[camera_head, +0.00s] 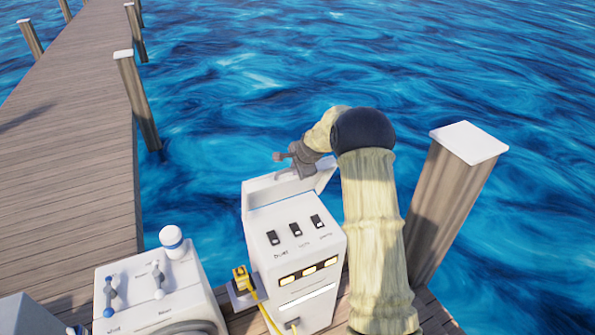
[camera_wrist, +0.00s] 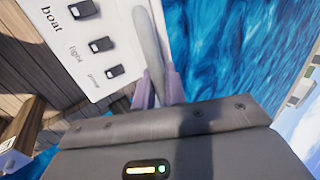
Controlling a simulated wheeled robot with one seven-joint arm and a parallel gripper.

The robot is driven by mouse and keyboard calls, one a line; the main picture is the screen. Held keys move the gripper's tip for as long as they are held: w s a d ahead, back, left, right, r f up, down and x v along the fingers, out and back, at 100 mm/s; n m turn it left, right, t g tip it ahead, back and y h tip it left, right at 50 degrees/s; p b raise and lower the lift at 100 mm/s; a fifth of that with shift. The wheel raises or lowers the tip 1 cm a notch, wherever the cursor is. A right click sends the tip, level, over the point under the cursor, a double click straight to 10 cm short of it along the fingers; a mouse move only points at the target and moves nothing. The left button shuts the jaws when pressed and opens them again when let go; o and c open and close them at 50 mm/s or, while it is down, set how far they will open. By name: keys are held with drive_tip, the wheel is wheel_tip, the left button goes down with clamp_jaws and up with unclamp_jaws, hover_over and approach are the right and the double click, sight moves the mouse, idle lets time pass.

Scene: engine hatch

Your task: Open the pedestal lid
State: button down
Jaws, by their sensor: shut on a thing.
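The white pedestal (camera_head: 290,225) stands at the dock edge, with three black switches on its sloped face. Its white lid (camera_head: 268,188) shows as a pale slab behind and above the switch face; how far it is tilted is hard to tell. My gripper (camera_head: 300,168) is at the lid's upper right edge, coming from the right. In the wrist view, my gripper's two purple-grey fingers (camera_wrist: 160,85) are shut on a pale rim of the lid (camera_wrist: 150,35), beside the switches. The exact contact is partly hidden by the gripper body.
A yellow plug and cable (camera_head: 242,280) hang on the pedestal's left side. A white console with levers (camera_head: 160,290) stands at lower left. A wooden post (camera_head: 450,200) rises close to the right of my arm. Open water lies behind.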

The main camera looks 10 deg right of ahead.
drive_tip(key=shift+d, duration=0.25)
drive_tip(key=c, duration=1.5)
unclamp_jaws()
drive_tip(key=shift+a+f, duration=0.1)
drive_tip(key=shift+a, duration=0.2)
drive_tip(key=shift+s, duration=0.1)
drive_tip(key=b+v, duration=0.5)
drive_tip(key=v, duration=1.2)
drive_tip(key=shift+r+b, duration=0.2)
drive_tip(key=shift+b, duration=0.1)
drive_tip(key=shift+s+a, duration=0.1)
